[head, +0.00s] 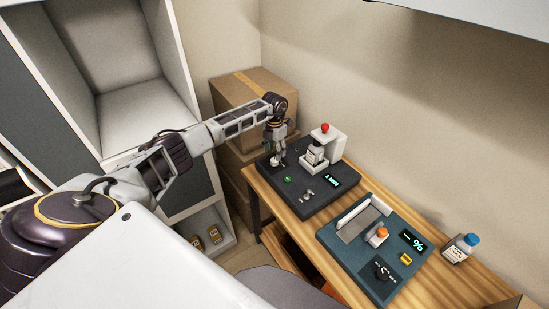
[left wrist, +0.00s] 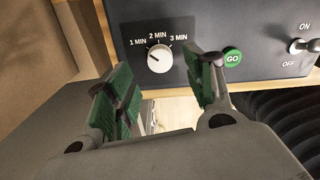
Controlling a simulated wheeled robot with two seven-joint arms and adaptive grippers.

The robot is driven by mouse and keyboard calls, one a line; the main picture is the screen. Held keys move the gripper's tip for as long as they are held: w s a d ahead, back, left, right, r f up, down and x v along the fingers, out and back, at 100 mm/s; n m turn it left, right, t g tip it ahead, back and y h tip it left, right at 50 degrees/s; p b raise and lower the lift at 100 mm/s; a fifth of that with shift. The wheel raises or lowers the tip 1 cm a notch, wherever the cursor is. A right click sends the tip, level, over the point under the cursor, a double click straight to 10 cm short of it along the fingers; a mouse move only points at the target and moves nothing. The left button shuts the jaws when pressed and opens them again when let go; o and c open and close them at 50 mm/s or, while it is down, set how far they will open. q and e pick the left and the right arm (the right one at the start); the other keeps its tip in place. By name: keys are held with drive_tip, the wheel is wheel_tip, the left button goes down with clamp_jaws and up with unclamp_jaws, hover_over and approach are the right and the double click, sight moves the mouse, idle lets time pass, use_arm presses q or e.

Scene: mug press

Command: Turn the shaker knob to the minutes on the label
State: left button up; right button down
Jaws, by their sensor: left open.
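The shaker (head: 318,208) is a dark box at the back left of the wooden table. Its display (head: 331,179) reads 1 MIN. The white knob (left wrist: 159,57) shows in the left wrist view under the marks 1, 2 and 3 MIN; its pointer looks turned toward 1 MIN. In the head view the gripper (head: 277,152) hangs over the shaker's left end.
A green GO button (left wrist: 232,57) and an ON/OFF toggle (left wrist: 302,46) sit right of the knob. A teal device (head: 350,250) and a blue-capped bottle (head: 460,248) stand farther right on the table. Cardboard boxes (head: 247,90) are stacked behind the gripper.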

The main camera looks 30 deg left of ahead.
sight(274, 160)
use_arm(q)
wheel_tip(274, 160, down, 4)
drive_tip(key=shift+f+p, duration=0.1)
drive_tip(key=shift+p, duration=0.2)
drive_tip(key=shift+f, duration=0.5)
drive_tip(key=c, duration=1)
